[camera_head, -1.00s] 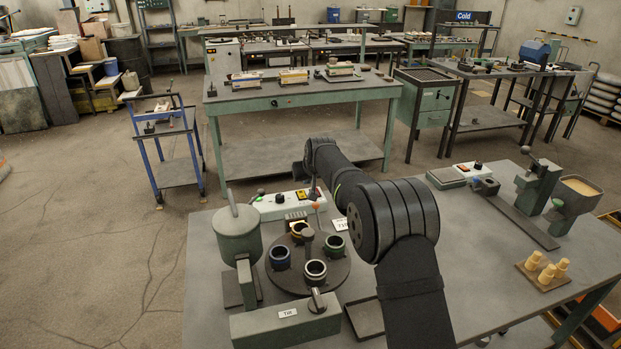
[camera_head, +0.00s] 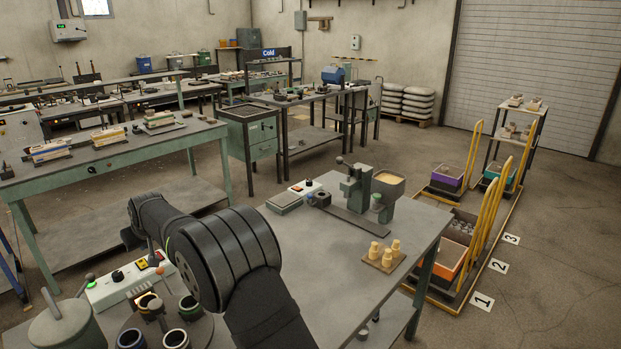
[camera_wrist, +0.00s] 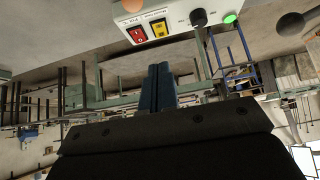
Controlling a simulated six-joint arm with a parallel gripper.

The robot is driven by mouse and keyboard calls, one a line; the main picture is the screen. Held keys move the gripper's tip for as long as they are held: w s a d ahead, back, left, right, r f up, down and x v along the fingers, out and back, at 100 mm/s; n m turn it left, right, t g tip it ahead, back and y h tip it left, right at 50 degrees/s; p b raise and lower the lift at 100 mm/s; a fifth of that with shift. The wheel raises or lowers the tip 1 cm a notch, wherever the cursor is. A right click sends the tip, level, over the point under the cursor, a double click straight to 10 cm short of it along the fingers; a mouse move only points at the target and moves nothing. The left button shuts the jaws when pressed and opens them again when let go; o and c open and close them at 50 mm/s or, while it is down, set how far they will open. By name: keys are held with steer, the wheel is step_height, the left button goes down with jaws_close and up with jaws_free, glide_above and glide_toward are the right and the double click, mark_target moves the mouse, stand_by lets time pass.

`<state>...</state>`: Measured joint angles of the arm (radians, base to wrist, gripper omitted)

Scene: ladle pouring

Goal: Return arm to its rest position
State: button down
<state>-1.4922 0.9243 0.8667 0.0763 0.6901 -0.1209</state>
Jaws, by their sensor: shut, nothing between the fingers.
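My dark, thick-jointed arm (camera_head: 225,260) reaches over the left part of the grey workbench (camera_head: 330,245) in the head view and is not holding anything that I can see. My gripper (camera_wrist: 158,88) shows in the wrist view as blue-grey fingers, closed together and empty, beyond a dark wrist body.
A round carousel with dark cups (camera_head: 178,338) and a grey-green pot (camera_head: 62,325) stand at the lower left, close to the arm. A green press (camera_head: 357,185) and a wooden block with pegs (camera_head: 383,257) stand on the right. The bench between is mostly clear.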

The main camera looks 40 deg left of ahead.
steer(key=x, duration=0.3)
steer(key=a+r+x, duration=0.1)
steer(key=x, duration=0.5)
steer(key=shift+a, duration=0.55)
steer(key=shift+a+f, duration=0.25)
steer(key=shift+f, duration=0.5)
